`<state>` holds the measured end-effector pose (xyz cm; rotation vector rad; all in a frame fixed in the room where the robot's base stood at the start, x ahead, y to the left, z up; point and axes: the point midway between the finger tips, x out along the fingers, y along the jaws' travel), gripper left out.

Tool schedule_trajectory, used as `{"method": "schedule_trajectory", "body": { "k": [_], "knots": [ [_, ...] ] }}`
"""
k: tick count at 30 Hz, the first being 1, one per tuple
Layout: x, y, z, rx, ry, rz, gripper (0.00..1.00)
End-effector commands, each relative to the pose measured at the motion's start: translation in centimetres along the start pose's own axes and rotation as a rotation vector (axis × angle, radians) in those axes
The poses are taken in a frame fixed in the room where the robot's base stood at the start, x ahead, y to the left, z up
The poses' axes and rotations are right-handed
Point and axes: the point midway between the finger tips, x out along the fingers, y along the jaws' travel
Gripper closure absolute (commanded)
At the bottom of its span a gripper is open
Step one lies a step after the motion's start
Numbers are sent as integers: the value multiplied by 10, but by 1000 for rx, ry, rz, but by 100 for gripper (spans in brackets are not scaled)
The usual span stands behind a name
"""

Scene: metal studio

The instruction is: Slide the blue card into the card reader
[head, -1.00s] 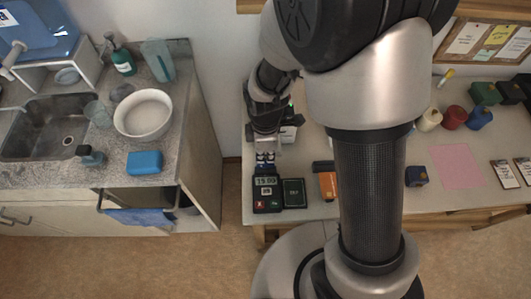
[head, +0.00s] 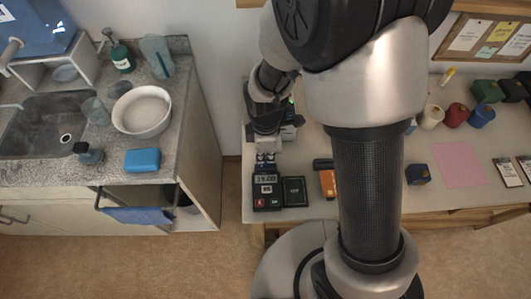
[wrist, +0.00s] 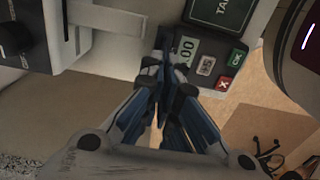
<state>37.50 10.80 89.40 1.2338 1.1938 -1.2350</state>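The card reader (head: 267,191) lies at the front left of the table, dark, with a lit display and red and green keys. It also shows in the wrist view (wrist: 207,65), partly behind my fingers. My gripper (head: 265,158) points down just behind the reader's back end. In the wrist view my gripper's blue-grey fingers (wrist: 165,72) converge and their tips come close together beside the reader's display. I cannot make out a blue card; anything thin between the fingertips is hidden or seen edge-on. I cannot tell whether the fingertips touch the reader.
A dark green box or pad (head: 294,191) lies right beside the reader. An orange item (head: 328,182) lies farther right. A dark blue box (head: 418,174) and a pink sheet (head: 458,165) lie on the table (head: 400,208). My arm hides the table's middle.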

Motion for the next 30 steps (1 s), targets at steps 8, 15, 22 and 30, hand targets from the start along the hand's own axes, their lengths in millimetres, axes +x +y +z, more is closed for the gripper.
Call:
{"method": "schedule_trajectory", "body": {
  "k": [8,15,22,30],
  "knots": [
    [6,0,0,0,0,0,100],
    [11,0,0,0,0,0,100],
    [16,0,0,0,0,-1,100],
    [20,0,0,0,0,-1,100]
  ]
}}
